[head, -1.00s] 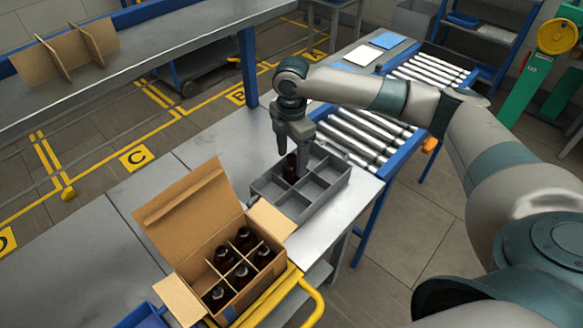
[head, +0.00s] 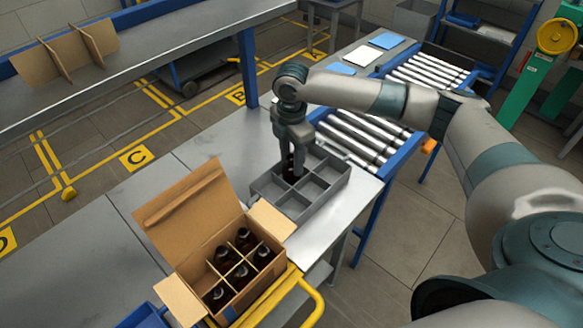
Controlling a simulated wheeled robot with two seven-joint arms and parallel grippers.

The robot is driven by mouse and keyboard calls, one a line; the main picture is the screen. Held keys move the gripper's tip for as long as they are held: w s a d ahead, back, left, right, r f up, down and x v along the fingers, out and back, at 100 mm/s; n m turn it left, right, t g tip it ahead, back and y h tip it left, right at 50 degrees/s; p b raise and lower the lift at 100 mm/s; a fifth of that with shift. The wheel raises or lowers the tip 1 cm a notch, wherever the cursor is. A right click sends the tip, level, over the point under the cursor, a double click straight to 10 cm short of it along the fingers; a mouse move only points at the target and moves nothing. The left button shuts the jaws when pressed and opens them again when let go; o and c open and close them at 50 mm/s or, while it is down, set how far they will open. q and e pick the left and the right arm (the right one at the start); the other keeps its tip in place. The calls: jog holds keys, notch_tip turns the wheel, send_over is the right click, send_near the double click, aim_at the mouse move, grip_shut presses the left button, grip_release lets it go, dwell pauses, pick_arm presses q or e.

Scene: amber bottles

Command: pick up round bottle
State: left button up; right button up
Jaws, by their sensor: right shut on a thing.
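My right gripper (head: 292,170) points down over the back-left part of a grey divided tray (head: 309,206) on the metal table. It is shut on a dark amber bottle (head: 289,172), which is upright in or just above a back-left compartment. The fingers hide part of the bottle, and I cannot tell whether it touches the tray floor. Several more amber bottles (head: 225,257) stand in the open cardboard box (head: 190,284) with dividers in front. My left gripper is not in view.
The box's raised flap (head: 188,210) stands left of the tray. A yellow rail (head: 314,300) runs by the box. A roller conveyor (head: 365,138) lies behind the tray. The table is bare at left (head: 85,250).

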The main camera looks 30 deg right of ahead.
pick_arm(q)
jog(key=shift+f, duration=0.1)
pick_arm(e)
jog(key=shift+r, duration=0.1)
